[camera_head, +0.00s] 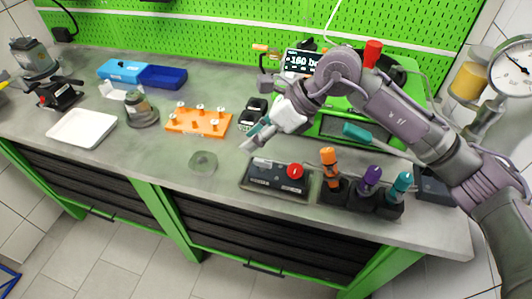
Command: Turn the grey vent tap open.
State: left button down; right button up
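My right gripper (254,138) hangs over the middle of the bench, with its arm coming in from the right. Its fingers point down and left, and nothing is clearly seen between them. They are too small to tell whether they are open or shut. A small grey fitting (265,82) stands at the left side of the green test unit, behind the gripper and apart from it. I cannot tell for sure whether this is the vent tap. My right arm covers much of the green test unit (327,126) and its fittings. My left gripper is not in view.
A black box with a red button (295,171) and a holder with orange, purple and teal-handled tools (370,175) stand at the front edge. An orange pin plate (198,122), white tray (83,128) and blue box (163,77) lie left. A gauge (514,67) stands right.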

aim_at(263, 161)
jog(key=w+d+t+h, duration=0.1)
jog(key=w+d+h, duration=0.3)
jog(key=d, duration=0.3)
jog(key=p+x, duration=0.2)
jog(key=x, duration=0.4)
jog(key=p+x, duration=0.2)
jog(key=x, duration=0.5)
jog(key=shift+w, duration=0.2)
jog(key=shift+a+f, duration=0.15)
jog(key=shift+f, duration=0.5)
grip_shut()
